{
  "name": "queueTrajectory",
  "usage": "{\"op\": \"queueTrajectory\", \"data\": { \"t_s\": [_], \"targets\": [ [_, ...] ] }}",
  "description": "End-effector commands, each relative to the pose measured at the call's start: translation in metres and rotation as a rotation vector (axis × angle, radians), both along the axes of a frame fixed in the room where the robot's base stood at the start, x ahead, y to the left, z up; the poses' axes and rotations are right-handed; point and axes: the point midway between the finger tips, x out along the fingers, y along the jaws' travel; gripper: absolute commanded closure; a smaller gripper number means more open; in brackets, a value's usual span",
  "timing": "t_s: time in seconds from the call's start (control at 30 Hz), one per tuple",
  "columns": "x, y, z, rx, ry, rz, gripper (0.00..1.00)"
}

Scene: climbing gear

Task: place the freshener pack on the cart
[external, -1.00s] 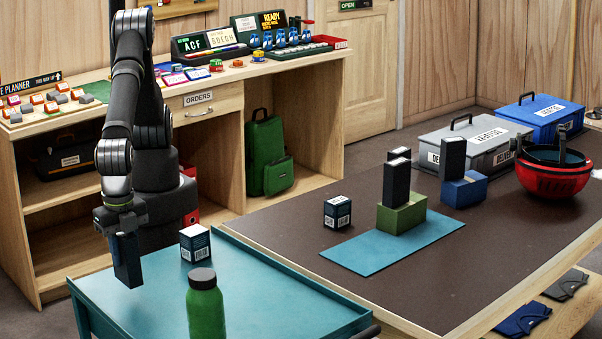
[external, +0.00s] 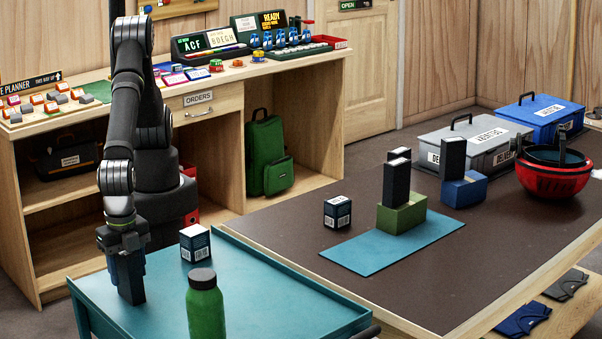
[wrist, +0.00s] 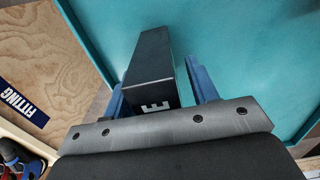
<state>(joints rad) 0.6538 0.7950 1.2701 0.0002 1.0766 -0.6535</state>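A tall dark pack (external: 131,285) stands upright on the teal cart (external: 255,290), near its left end, and its base appears to touch the surface. My gripper (external: 127,268) is around its upper part from above. In the wrist view the pack (wrist: 151,60) lies between the two blue fingers (wrist: 160,90), with a white letter on its near end. A narrow gap shows between the pack and the right finger, so the fingers look open. Whether the left finger touches it I cannot tell. Its freshener label is not readable.
On the cart, a small blue-white box (external: 195,244) stands behind the pack and a green bottle (external: 205,308) to its right. The dark table (external: 290,235) adjoins on the right, with boxes on green and blue blocks. The wooden desk (external: 60,135) is behind.

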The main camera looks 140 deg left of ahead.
Motion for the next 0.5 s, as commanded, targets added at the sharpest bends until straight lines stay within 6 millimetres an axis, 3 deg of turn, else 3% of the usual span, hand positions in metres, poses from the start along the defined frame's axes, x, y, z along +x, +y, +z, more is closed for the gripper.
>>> {"op": "queueTrajectory", "data": {
  "t_s": [0.27,0.5],
  "targets": [
    [0.001,-0.001,0.014,-0.002,-0.003,0.0,0.47],
    [0.001,-0.001,0.064,-0.003,-0.004,0.0,0.47]
  ]
}}
